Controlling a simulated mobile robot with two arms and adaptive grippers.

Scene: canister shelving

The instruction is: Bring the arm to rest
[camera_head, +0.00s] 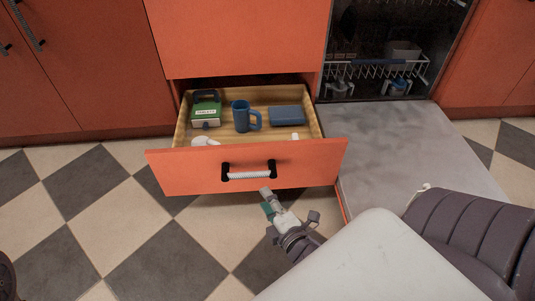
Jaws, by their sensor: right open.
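My right gripper (268,201) is open in front of the pulled-out orange drawer (205,178), just below its handle (249,173). I see no object between its fingers, and it appears apart from the handle. My right arm (470,230) comes in from the lower right, partly hidden behind a pale part of my body. My left gripper does not show clearly; only a dark piece sits at the lower left edge.
The drawer holds a green-and-white box (206,110), a blue mug (245,116), a blue box (286,115) and small white items. The open dishwasher door (405,150) lies flat at right, below its rack (375,75). The checkered floor (100,225) at left is clear.

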